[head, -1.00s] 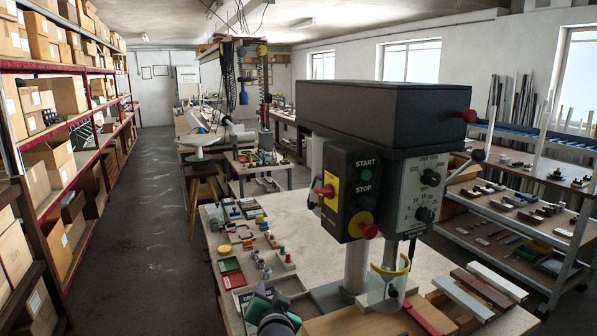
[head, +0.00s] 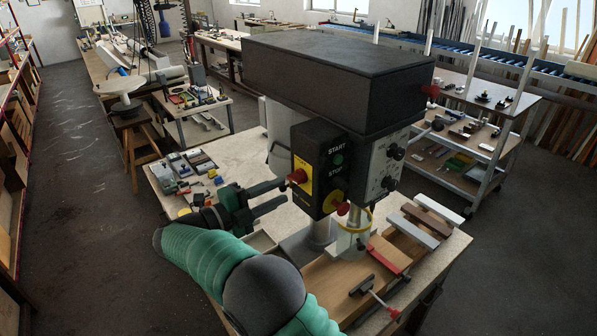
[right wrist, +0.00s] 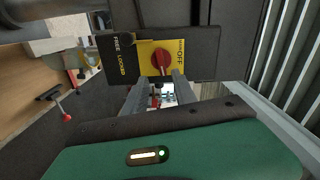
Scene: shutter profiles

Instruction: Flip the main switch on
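The main switch is a red rotary knob (head: 298,176) on a yellow plate, on the left side of the drill press's dark control box (head: 323,150). In the right wrist view the red knob (right wrist: 161,60) is just beyond my fingers, with "OFF" on the yellow plate beside it. My right gripper (head: 284,190) is open and empty, its fingers pointing at the switch from the left. In the right wrist view my open fingers (right wrist: 158,88) sit just below the knob, apart from it as far as I can tell. My left gripper is not in view.
A black plate (right wrist: 122,55) marked "FREE" and "LOCKED" sits beside the switch. Red-tipped parts, a yellow guard (head: 357,222) and several profiles (head: 420,224) are near the drill column. Small parts (head: 190,168) lie on the bench's left side.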

